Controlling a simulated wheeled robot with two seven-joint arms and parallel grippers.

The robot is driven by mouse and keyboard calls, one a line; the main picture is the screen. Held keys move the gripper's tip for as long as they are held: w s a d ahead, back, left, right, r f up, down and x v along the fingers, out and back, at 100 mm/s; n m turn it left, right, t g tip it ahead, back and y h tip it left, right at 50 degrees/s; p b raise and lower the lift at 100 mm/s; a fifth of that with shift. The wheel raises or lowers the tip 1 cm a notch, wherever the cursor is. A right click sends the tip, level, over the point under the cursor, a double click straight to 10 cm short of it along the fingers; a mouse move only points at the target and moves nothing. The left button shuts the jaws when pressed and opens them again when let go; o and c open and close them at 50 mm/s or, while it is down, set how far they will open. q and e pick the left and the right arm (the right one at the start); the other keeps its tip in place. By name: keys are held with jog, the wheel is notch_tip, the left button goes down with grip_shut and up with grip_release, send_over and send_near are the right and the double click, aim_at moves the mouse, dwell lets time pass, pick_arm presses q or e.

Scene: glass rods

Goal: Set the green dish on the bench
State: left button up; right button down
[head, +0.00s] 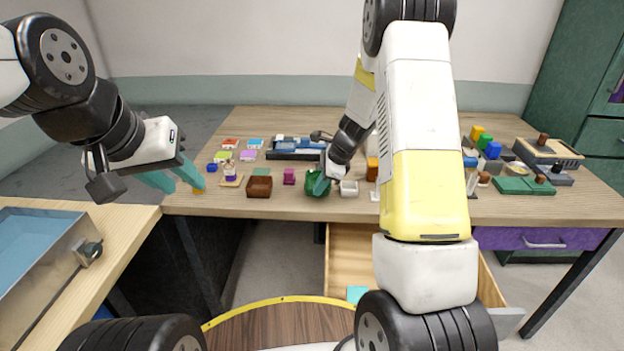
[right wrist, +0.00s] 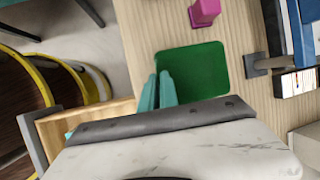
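The green dish (head: 316,188) is at the front part of the wooden bench (head: 440,208), between a brown dish and a white dish. In the right wrist view the green dish (right wrist: 200,72) shows its square inside, which looks empty. My right gripper (head: 322,184) is at the dish; its teal fingers (right wrist: 160,82) are close together, one on each side of the rim. Whether the dish's underside touches the bench is hidden.
A brown dish (head: 259,187), a magenta block (head: 289,176) and a white dish (head: 349,188) stand nearby. An open wooden drawer (head: 350,250) below the bench front holds a cyan item (head: 356,294). A green tray (head: 520,187) and several blocks crowd the right side.

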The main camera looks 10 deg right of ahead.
jog(key=shift+f, duration=0.6)
jog(key=shift+f, duration=0.15)
jog(key=c, duration=1.6)
grip_release()
